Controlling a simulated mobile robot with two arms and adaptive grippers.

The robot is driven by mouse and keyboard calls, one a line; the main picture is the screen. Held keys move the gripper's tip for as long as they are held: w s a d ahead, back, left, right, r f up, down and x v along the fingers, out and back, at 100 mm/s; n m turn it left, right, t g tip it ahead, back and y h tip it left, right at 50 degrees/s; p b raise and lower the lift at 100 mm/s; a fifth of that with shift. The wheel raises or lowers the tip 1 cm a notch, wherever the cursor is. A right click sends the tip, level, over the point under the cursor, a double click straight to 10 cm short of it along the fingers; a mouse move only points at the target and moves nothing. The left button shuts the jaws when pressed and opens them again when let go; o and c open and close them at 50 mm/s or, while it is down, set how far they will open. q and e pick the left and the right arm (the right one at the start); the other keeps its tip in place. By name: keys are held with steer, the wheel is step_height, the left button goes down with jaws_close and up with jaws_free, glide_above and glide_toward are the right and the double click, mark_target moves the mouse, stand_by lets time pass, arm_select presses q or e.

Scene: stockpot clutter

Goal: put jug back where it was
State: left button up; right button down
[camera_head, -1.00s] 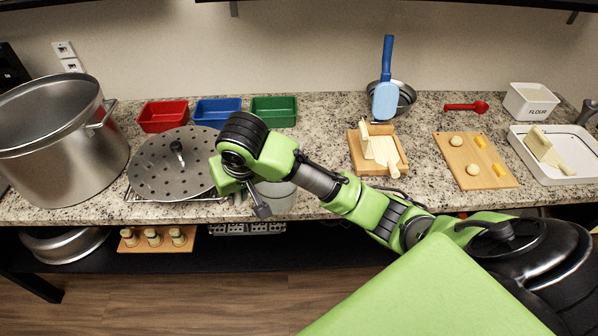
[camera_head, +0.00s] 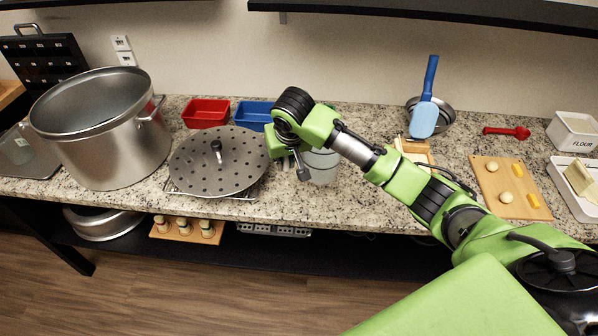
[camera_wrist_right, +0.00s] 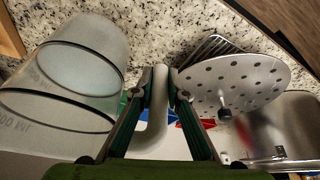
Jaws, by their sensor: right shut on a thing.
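The jug (camera_head: 322,168) is a clear, pale measuring jug, seen over the front part of the counter, right of the perforated steel disc. My right gripper (camera_head: 302,168) partly covers it. In the right wrist view the jug (camera_wrist_right: 62,75) is large at the left, with volume marks on its wall. My right gripper (camera_wrist_right: 161,88) is shut on its pale curved handle (camera_wrist_right: 155,135). I cannot tell whether the jug's base touches the counter. My left gripper is not in view.
The perforated disc (camera_head: 200,172) lies on a wire rack, with a big stockpot (camera_head: 120,150) to its left. Red (camera_head: 206,112) and blue (camera_head: 254,113) bins stand behind. A cutting board (camera_head: 492,181) lies right. Speckled counter (camera_head: 350,210) is bare near the front edge.

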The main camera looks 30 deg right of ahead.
mark_target(312, 154)
steer(key=d+f, duration=0.1)
steer(key=f, duration=0.1)
steer(key=d+f+p, duration=0.1)
steer(key=f, duration=0.2)
steer(key=d+f, duration=0.1)
steer(key=f, duration=0.1)
steer(key=shift+w+d+f, duration=0.3)
steer(key=shift+w+d, duration=0.05)
steer(key=shift+w, duration=0.05)
steer(key=shift+f, duration=0.3)
steer(key=c, duration=2)
jaws_free()
steer(key=shift+s, duration=0.1)
steer(key=b+v, duration=0.1)
steer(key=v, duration=1.1)
